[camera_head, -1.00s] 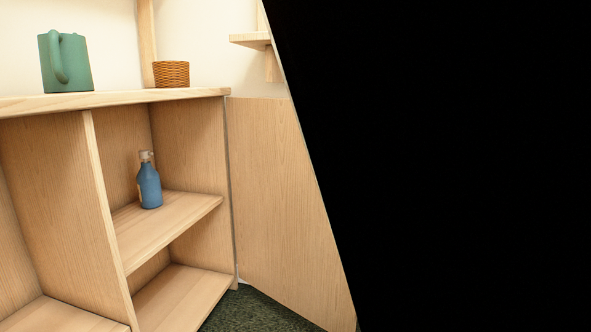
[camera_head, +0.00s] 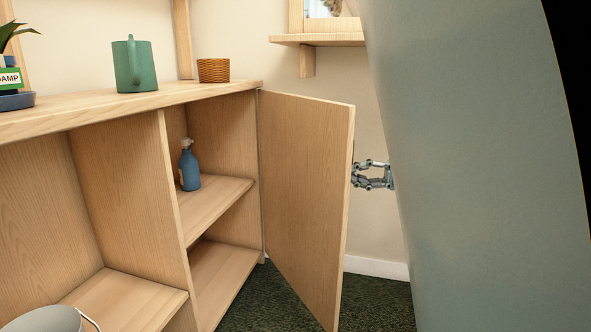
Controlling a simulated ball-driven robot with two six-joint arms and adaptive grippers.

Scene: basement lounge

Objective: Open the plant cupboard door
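The plant cupboard's door (camera_head: 303,190) is pale wood and stands wide open, swung out from its hinge at the right side of the cupboard (camera_head: 222,150). The compartment behind it is exposed. My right gripper (camera_head: 356,173) is at the door's free edge, on its outer side, at about mid-height. Its fingertips are partly hidden by the door edge, so I cannot tell whether they hold anything or touch the door. My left gripper is not in view.
A blue spray bottle (camera_head: 190,169) stands on the inner shelf. A green jug (camera_head: 134,66), wicker basket (camera_head: 213,70) and potted plant (camera_head: 14,90) are on top. A grey bucket (camera_head: 45,320) is at lower left. A wall shelf (camera_head: 320,40) is behind. My own body blocks the right.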

